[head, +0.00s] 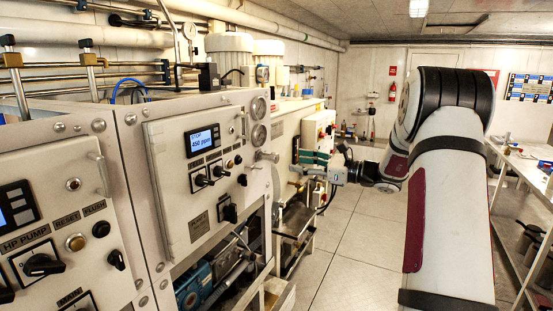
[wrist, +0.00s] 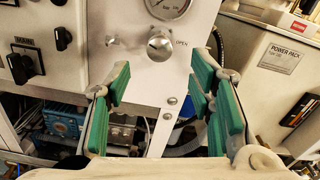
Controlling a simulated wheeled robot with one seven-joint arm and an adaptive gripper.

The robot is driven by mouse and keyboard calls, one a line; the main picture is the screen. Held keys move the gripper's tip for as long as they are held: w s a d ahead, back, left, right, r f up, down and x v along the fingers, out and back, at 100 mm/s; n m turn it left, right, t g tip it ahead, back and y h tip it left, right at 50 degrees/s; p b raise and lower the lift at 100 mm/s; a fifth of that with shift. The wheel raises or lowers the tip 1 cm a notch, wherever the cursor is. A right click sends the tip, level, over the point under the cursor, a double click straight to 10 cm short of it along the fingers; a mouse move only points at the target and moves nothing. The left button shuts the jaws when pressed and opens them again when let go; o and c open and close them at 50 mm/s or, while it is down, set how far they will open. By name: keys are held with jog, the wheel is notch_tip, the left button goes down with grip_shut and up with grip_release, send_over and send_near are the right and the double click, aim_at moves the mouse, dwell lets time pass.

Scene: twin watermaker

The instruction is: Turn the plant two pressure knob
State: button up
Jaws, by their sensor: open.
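A round silver knob (wrist: 160,43) sits on a white panel below a pressure gauge (wrist: 168,6), with the word OPEN at its right. The knob (head: 265,156) also shows in the head view on the right edge of the nearer cabinet, below two gauges (head: 258,120). My gripper (wrist: 160,80) is open, with green pads on both sides and nothing between them. The knob lies ahead of the gap between the fingers, apart from them. In the head view my gripper (head: 309,163) is right of the knob.
A control panel (head: 206,165) with a lit display and black switches is left of the knob. A smaller silver fitting (wrist: 112,41) sits left of the knob. A POWER PACK box (wrist: 283,65) stands right. The tiled floor (head: 345,245) is clear beside the cabinets.

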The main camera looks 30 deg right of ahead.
aim_at(277, 158)
jog(key=x, duration=0.8)
jog(key=shift+w+a+p, duration=0.2)
jog(key=shift+w+p, duration=0.1)
jog(key=shift+c, duration=0.6)
grip_shut()
